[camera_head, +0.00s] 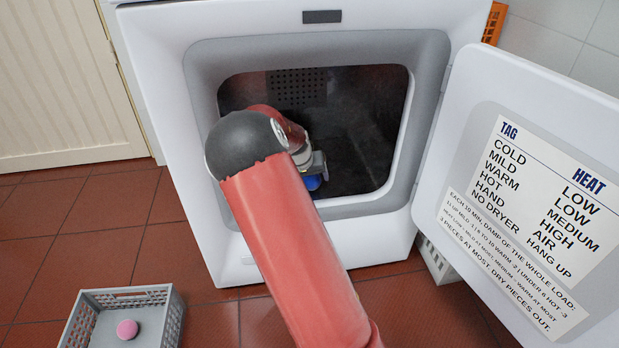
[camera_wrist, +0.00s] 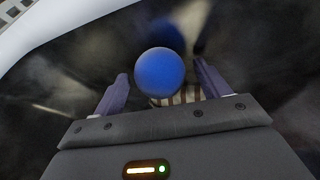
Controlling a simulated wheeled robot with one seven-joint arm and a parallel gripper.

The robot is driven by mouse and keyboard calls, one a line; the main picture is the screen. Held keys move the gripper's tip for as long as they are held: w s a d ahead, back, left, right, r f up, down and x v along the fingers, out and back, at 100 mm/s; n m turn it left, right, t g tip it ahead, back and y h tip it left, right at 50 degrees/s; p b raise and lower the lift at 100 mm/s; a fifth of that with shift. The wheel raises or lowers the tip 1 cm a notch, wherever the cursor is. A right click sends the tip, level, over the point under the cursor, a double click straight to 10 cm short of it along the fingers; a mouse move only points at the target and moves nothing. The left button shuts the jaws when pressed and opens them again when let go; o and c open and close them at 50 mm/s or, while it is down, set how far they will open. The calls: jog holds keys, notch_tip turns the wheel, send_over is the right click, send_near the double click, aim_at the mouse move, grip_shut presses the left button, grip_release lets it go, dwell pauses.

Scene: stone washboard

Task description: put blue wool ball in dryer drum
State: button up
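The blue wool ball (camera_wrist: 160,72) is between the two fingers of my gripper (camera_wrist: 160,82) in the wrist view. A narrow dark gap shows between the ball and each finger, so the fingers look open around it. In the head view the blue ball (camera_head: 313,183) shows small and partly hidden below my gripper (camera_head: 315,168). My arm reaches through the dryer's front opening, and gripper and ball are inside the dark dryer drum (camera_head: 365,125). I cannot tell whether the ball rests on the drum floor.
A striped beige and dark thing (camera_wrist: 182,97) lies behind the ball. The dryer door (camera_head: 540,190) stands open at the right, with a printed label. A grey basket (camera_head: 165,325) holding a pink ball (camera_head: 127,329) is on the tiled floor at the lower left. The opening's rim (camera_head: 425,130) surrounds my arm.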

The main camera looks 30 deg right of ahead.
jog(key=p+v, duration=0.2)
jog(key=v, duration=0.9)
jog(key=s+a+r+n+t+y, duration=0.1)
jog(key=s+a+r, duration=0.3)
jog(key=s, duration=0.6)
jog(key=s+a+r+n+y, duration=0.1)
jog(key=s+a+r, duration=0.3)
jog(key=s, duration=0.7)
jog(key=s+a+r+n+t+y, duration=0.1)
jog(key=s+a+r+n+y, duration=0.1)
jog(key=s+a, duration=0.4)
jog(key=s+r, duration=0.1)
jog(key=s, duration=0.4)
jog(key=shift+r+t, duration=0.3)
jog(key=shift+r, duration=0.1)
jog(key=shift+s, duration=0.1)
notch_tip(320, 180, up, 5)
jog(key=p, duration=0.4)
jog(key=shift+f, duration=0.2)
